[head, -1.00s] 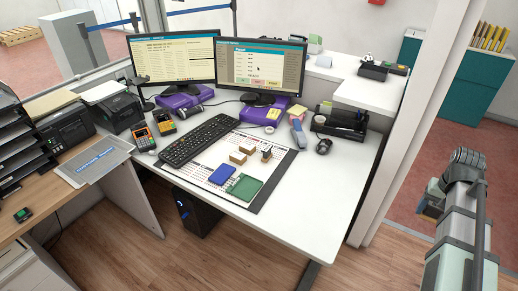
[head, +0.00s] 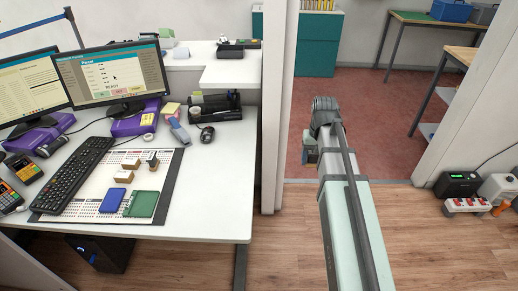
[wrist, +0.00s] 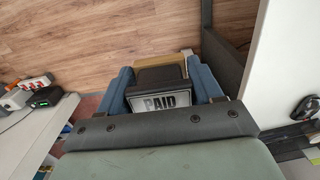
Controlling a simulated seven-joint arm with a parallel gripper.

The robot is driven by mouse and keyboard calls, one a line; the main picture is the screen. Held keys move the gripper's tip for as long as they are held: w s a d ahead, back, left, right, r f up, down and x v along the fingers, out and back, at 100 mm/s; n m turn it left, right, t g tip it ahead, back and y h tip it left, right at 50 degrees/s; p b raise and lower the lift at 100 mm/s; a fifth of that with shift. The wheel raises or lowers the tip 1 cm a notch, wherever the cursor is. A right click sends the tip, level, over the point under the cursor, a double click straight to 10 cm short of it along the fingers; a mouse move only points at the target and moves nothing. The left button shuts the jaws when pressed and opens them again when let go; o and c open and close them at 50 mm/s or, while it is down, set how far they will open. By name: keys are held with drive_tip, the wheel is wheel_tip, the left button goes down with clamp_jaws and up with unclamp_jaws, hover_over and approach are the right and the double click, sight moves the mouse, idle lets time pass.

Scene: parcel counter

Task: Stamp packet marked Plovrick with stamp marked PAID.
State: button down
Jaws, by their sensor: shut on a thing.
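In the wrist view my gripper (wrist: 172,95) has its two blue fingers closed on the sides of a dark stamp (wrist: 160,78). Its pale label reads PAID (wrist: 168,103). A tan part or block shows just beyond the stamp; I cannot tell whether it belongs to it. In the head view my arm is at the right, over the floor and away from the desk, and the gripper's fingers are hidden. No packet marked Plovrick can be read. Small brown blocks (head: 131,163) lie on the desk mat, with a dark-handled stamp (head: 152,158) beside them.
A blue flat item (head: 117,199) and a green flat item (head: 142,204) lie at the mat's near edge. The keyboard (head: 72,178) is left of the mat. The white desk (head: 215,205) is clear right of it. A white partition post (head: 276,120) stands between desk and arm.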

drive_tip(key=s+a+n, duration=0.1)
drive_tip(key=a+n, duration=0.3)
drive_tip(key=a, duration=1.6)
approach(129, 163)
drive_tip(key=shift+m, duration=0.4)
drive_tip(key=m, duration=0.3)
drive_tip(key=shift+w+a+m, duration=0.1)
drive_tip(key=shift+w+m, duration=0.05)
drive_tip(key=shift+m, duration=0.25)
drive_tip(key=shift+f, duration=0.15)
drive_tip(key=shift+f, duration=2.6)
drive_tip(key=shift+f, duration=0.35)
drive_tip(key=shift+r, duration=0.15)
drive_tip(key=shift+r, duration=2.9)
